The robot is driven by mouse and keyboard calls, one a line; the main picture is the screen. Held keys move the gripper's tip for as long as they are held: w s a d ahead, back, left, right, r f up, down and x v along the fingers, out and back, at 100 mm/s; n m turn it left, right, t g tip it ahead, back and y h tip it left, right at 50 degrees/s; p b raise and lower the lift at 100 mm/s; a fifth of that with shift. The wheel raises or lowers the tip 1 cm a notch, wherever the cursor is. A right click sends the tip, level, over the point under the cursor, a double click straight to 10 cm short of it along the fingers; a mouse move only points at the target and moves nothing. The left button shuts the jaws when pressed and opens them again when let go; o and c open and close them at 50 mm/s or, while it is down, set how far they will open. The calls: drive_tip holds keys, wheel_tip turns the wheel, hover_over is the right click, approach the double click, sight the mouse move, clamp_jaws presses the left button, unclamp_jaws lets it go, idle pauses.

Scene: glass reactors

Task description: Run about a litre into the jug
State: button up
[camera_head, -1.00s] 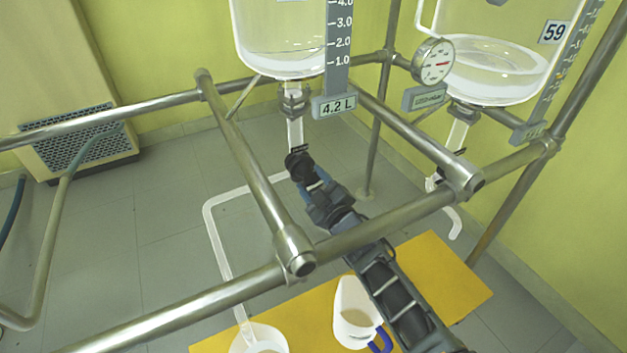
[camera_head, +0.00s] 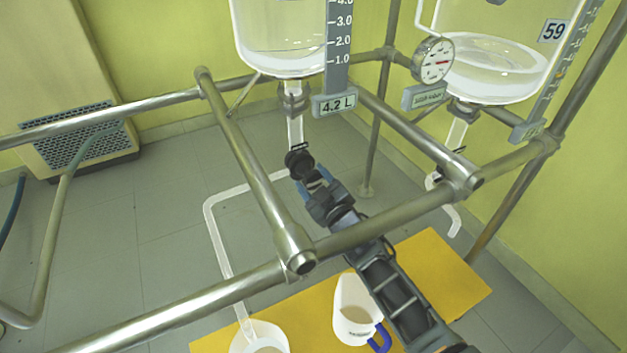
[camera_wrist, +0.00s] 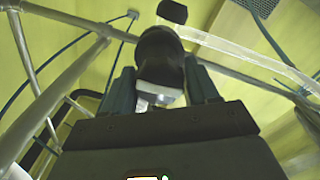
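The left glass reactor (camera_head: 283,45) holds clear liquid, and its plate (camera_head: 335,105) reads 4.2 L. Its drain valve has a round black knob (camera_head: 299,163), also in the wrist view (camera_wrist: 160,58). My gripper (camera_head: 312,181) is just below the knob. In the wrist view my gripper (camera_wrist: 162,90) has its fingers apart on either side of the knob, with no firm grip visible. A white jug (camera_head: 356,312) with a blue handle stands on the yellow board, partly beside my arm. I cannot tell how full it is.
A clear pipe (camera_head: 215,235) runs left and down from the valve into a white container (camera_head: 262,340) on the yellow board (camera_head: 445,270). Metal rails (camera_head: 250,170) surround my arm. A second reactor, marked 59 (camera_head: 495,60), and a pressure gauge (camera_head: 433,60) are at right.

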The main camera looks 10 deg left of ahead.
drive_tip(key=o, duration=0.3)
drive_tip(key=shift+r, duration=0.1)
drive_tip(key=p+v, duration=0.4)
drive_tip(key=v, duration=0.3)
drive_tip(key=shift+s+d, duration=0.25)
drive_tip(key=shift+s, duration=0.1)
drive_tip(key=shift+a, duration=0.1)
